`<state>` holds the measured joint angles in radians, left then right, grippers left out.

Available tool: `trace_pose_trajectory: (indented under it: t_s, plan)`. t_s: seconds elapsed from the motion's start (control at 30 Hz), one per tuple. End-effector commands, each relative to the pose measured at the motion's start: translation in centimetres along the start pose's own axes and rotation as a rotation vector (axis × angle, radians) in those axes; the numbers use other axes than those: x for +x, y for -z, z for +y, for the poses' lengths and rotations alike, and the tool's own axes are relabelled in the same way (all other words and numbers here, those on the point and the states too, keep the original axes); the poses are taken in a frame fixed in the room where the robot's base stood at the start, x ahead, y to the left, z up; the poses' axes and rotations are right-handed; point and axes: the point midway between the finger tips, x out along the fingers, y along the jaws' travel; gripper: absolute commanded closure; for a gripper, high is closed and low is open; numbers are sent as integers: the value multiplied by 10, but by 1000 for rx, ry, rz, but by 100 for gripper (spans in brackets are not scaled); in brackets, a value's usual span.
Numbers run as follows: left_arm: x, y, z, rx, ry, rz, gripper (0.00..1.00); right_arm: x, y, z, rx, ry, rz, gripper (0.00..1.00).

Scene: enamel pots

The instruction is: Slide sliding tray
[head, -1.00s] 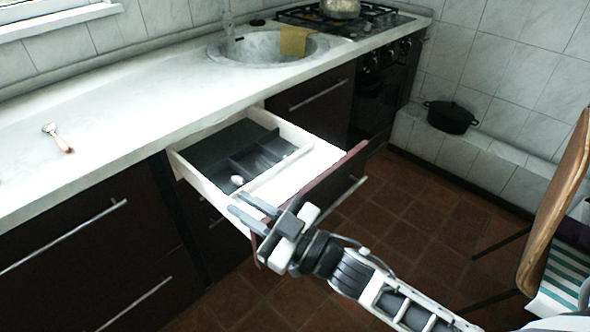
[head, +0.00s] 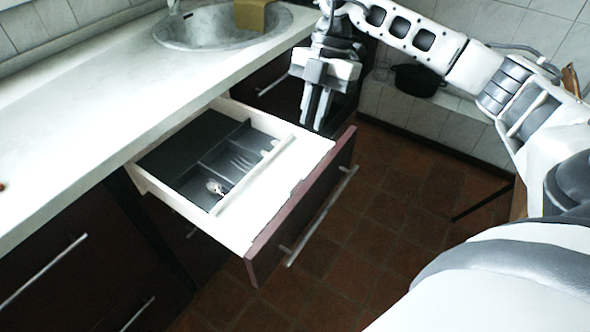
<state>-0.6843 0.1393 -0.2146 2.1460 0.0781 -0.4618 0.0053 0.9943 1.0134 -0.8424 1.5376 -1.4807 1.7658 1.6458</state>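The sliding tray is a dark grey organiser with compartments (head: 185,150) inside the open drawer (head: 262,228). It lies toward the back and left of the drawer, with a pale bar along its front side. Cutlery lies in its compartments: a shiny piece (head: 215,187) at the near end and fork-like pieces (head: 243,161) further right. My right gripper (head: 312,124) points down at the far right end of the drawer, apart from the tray. Its two fingers show a narrow gap with nothing between them. My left gripper is out of view.
The drawer's dark red front with a metal handle (head: 322,215) juts over the tiled floor. The white worktop (head: 85,130) with a round sink (head: 222,28) runs along the left. A black pot (head: 418,80) stands on a tiled ledge behind my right arm.

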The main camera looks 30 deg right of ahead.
Motion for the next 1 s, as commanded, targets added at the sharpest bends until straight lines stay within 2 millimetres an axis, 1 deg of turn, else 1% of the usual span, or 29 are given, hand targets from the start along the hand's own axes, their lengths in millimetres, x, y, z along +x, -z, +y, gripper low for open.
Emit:
trace_pose_trajectory:
  t_s: [0.03,0.3,0.5,0.6,0.7,0.8,1.0]
  plan:
    - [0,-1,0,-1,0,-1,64,12,0,-1,-1,4,3,84]
    - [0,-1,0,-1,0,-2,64,72,2,0,-4,3,5,84]
    - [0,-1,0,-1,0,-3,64,110,2,0,-5,0,6,84]
    - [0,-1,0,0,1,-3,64,122,2,1,-4,-1,5,84]
    - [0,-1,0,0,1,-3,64,130,2,0,-4,-1,5,84]
    - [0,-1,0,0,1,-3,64,134,2,1,-4,-3,5,84]
    - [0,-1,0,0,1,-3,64,135,2,1,-5,-3,4,84]
